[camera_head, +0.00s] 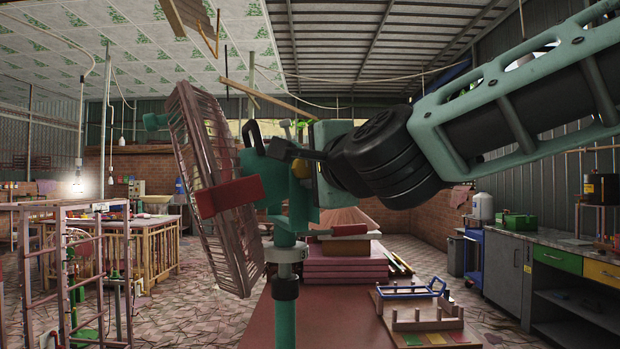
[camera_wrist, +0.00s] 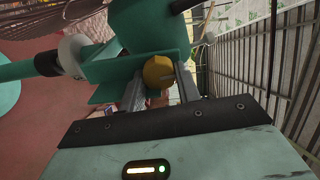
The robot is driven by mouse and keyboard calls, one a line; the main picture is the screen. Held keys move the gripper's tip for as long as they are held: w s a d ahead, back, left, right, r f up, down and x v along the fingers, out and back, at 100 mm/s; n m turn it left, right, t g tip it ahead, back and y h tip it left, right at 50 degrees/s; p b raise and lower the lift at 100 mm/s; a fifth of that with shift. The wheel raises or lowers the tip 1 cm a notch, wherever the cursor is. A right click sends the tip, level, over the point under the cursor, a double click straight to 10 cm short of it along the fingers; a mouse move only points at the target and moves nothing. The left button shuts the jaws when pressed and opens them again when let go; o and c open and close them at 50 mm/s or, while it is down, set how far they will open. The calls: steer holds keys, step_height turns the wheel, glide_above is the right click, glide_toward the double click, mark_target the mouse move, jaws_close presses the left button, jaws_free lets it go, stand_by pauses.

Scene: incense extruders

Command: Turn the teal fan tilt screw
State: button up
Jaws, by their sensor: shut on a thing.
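The teal fan stands close in front of me in the head view. The wrist view shows the teal fan body (camera_wrist: 138,25) and bracket from close by. The tilt screw has a round yellow head (camera_wrist: 158,72) beside the bracket. My gripper (camera_wrist: 160,82) has one finger on each side of this yellow head and is shut on it.
A long reddish table (camera_head: 325,318) runs behind the pole, with stacked pink boards (camera_head: 345,267) and a wooden rack (camera_head: 425,325) on it. A grey counter (camera_head: 555,262) stands at the right. Metal frames (camera_head: 62,255) stand at the left, with open floor between.

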stand_by(0.3)
steer(key=o, duration=1)
